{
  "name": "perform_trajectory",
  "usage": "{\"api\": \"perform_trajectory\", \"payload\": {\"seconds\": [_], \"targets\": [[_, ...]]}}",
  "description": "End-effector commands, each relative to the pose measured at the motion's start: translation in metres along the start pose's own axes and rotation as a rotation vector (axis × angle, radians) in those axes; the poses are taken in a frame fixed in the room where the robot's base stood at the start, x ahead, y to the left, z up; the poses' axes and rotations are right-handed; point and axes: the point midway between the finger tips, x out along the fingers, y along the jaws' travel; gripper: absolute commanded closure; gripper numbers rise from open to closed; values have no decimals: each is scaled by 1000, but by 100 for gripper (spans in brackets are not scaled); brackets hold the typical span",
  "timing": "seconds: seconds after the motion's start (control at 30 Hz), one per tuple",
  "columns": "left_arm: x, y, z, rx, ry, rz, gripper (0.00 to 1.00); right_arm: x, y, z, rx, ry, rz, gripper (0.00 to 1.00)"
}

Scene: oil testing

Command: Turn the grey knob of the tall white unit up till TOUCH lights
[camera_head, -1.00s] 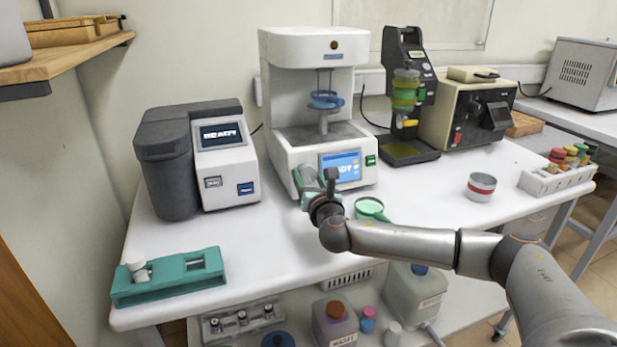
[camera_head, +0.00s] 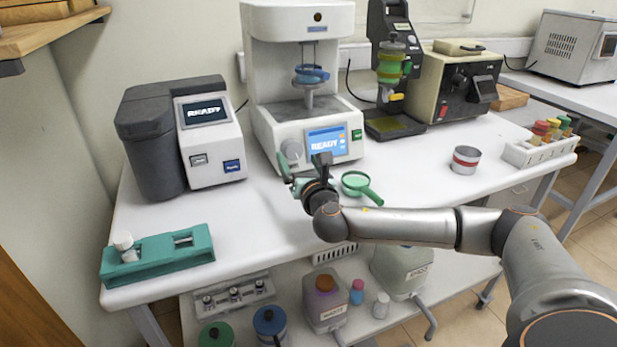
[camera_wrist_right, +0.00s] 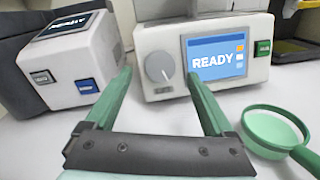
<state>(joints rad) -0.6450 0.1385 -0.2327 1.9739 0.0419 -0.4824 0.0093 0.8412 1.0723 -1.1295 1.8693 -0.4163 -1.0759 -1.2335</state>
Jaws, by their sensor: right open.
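The tall white unit (camera_head: 298,60) stands at the back middle of the table. Its screen (camera_head: 327,143) reads READY in both views. Its round grey knob (camera_head: 291,150) is on the front face, left of the screen; it also shows in the right wrist view (camera_wrist_right: 159,67) with a pale pointer line. My right gripper (camera_head: 302,165) is open in front of the unit, its green fingers (camera_wrist_right: 160,85) spread wide with the knob between them in the picture. They are apart from the knob, as far as I can see. My left gripper is not in view.
A green-rimmed round dish with a handle (camera_head: 357,184) lies close to my right gripper. A grey-white device (camera_head: 213,140) stands left of the unit, a teal holder (camera_head: 158,255) at the front left. A metal cup (camera_head: 465,160) is at right.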

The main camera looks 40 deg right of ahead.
Motion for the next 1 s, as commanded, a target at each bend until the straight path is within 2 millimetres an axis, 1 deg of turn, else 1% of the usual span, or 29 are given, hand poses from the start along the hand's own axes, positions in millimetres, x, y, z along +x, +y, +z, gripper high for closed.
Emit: {"api": "perform_trajectory", "payload": {"seconds": [0.03,0.2,0.3,0.43,0.6,1.0], "targets": [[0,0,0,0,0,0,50,-11,0,-1,-1,4,2,12],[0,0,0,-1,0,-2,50,-43,0,-1,-1,2,1,12],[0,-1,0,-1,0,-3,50,-59,0,-1,-1,3,2,12],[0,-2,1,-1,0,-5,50,-74,0,-1,-1,1,0,12],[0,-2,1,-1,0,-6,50,-84,0,0,0,0,0,12],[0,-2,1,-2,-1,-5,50,-84,0,0,0,0,-1,12]]}}
